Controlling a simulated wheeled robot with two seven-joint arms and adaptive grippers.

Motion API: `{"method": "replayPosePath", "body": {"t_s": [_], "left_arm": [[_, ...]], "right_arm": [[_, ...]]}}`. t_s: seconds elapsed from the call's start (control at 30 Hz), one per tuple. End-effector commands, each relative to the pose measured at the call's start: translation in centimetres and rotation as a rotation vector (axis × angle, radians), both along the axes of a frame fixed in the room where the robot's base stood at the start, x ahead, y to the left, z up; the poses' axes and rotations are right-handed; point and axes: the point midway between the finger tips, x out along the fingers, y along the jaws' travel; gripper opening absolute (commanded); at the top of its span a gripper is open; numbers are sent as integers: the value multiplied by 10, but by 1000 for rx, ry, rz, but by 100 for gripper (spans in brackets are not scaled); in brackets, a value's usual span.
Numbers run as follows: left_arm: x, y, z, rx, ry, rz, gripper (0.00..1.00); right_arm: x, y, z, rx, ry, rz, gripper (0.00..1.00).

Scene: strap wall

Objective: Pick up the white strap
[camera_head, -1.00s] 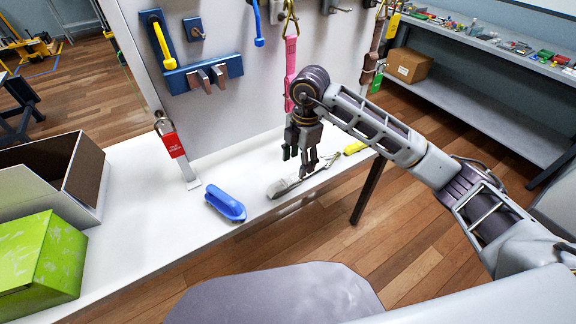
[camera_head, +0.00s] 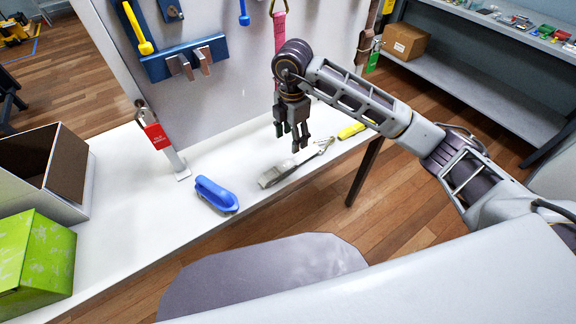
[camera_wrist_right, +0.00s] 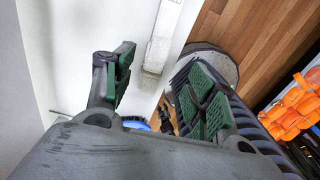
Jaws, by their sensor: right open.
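The white strap (camera_head: 283,170) lies along the front part of the white bench, below and just in front of my right gripper (camera_head: 293,140). It looks greyish, with a block-like end at the left and a metal hook at the right. My right gripper is open and empty, pointing down, apart from the strap. In the right wrist view the pale strap (camera_wrist_right: 160,42) shows beyond the spread green-padded fingers (camera_wrist_right: 160,88), between them. My left gripper is not in view.
A blue handled object (camera_head: 216,195) lies left of the strap, and a yellow item (camera_head: 351,130) lies to its right. A red-tagged padlock post (camera_head: 157,136) stands at the wall. A green box (camera_head: 36,262) and open carton (camera_head: 45,172) stand at left. A pink strap (camera_head: 280,32) hangs behind my gripper.

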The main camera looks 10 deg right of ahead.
Motion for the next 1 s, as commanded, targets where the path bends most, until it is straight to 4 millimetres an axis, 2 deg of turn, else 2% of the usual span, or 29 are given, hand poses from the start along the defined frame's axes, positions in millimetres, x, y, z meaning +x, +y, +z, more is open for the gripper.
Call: {"method": "replayPosePath", "body": {"t_s": [0.5,0.7,1.0], "left_arm": [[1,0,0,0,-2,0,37],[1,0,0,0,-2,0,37],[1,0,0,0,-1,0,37]], "right_arm": [[0,0,-65,0,2,-1,56],[0,0,-74,0,0,1,56],[0,0,-74,0,0,1,56]]}}
